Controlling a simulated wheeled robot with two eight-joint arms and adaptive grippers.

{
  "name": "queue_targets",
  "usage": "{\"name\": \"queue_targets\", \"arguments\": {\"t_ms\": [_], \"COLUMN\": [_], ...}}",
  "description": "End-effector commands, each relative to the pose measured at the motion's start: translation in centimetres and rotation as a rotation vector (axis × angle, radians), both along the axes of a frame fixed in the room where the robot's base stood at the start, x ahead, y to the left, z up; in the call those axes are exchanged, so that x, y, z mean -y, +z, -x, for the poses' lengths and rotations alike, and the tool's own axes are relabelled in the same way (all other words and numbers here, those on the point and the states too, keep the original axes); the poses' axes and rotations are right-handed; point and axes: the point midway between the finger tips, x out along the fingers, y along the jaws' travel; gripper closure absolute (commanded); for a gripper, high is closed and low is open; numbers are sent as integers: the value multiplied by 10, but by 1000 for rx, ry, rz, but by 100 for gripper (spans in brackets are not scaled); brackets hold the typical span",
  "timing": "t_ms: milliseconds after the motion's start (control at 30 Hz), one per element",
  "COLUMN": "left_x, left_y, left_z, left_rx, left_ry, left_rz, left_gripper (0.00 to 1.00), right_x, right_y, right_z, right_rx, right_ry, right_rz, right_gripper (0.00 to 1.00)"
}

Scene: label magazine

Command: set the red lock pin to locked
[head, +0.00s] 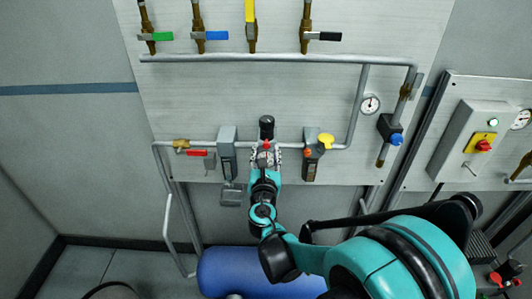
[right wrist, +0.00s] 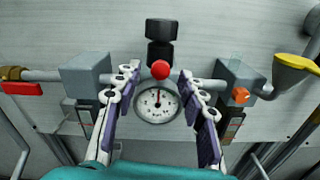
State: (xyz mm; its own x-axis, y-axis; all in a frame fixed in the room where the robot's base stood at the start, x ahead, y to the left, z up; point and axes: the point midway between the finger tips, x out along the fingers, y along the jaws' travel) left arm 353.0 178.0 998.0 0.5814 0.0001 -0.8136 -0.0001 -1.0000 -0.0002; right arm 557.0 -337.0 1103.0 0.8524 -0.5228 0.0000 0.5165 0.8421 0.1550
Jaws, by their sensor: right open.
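The red lock pin (right wrist: 160,69) shows as a round red knob below a black regulator knob (right wrist: 161,40) and above a round pressure gauge (right wrist: 158,104). In the head view the pin (head: 266,146) is a small red spot at the pipe, beneath the black knob (head: 266,124). My right gripper (head: 266,157) is at this spot, its fingers open. In the right wrist view its two fingers (right wrist: 159,78) stand left and right of the pin and gauge, with gaps on both sides. I cannot tell whether they touch anything. My left gripper is not in view.
Grey blocks flank the gripper on the pipe, the left (right wrist: 86,75) and the right with an orange knob (right wrist: 240,95). A yellow handle (head: 325,141) is to the right, a red lever (head: 197,153) to the left. A blue tank (head: 225,268) lies below.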

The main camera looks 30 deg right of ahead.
Motion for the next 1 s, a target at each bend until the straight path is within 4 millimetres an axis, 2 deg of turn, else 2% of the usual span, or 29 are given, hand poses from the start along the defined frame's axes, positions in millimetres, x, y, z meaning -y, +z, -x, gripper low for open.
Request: {"name": "queue_targets", "arguments": {"t_ms": [133, 367, 400, 533, 567, 733, 1000], "left_x": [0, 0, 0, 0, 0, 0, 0], "left_y": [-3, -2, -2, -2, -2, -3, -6], "left_z": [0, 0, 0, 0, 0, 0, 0], "left_rx": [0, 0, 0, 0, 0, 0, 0], "left_ry": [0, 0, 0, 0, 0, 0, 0], "left_rz": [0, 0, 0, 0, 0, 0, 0], "left_gripper": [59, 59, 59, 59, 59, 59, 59], "right_x": [5, 6, 6, 6, 6, 6, 17], "right_y": [0, 0, 0, 0, 0, 0, 0], "right_z": [-8, -9, -9, -9, -9, -10, -27], "right_rx": [1, 0, 0, 0, 0, 0, 1], "right_ry": [0, 1, 1, 0, 0, 0, -1], "right_rz": [-1, -2, -2, -2, -2, -2, -2], "right_gripper": [59, 59, 61, 96, 100, 100, 100]}}
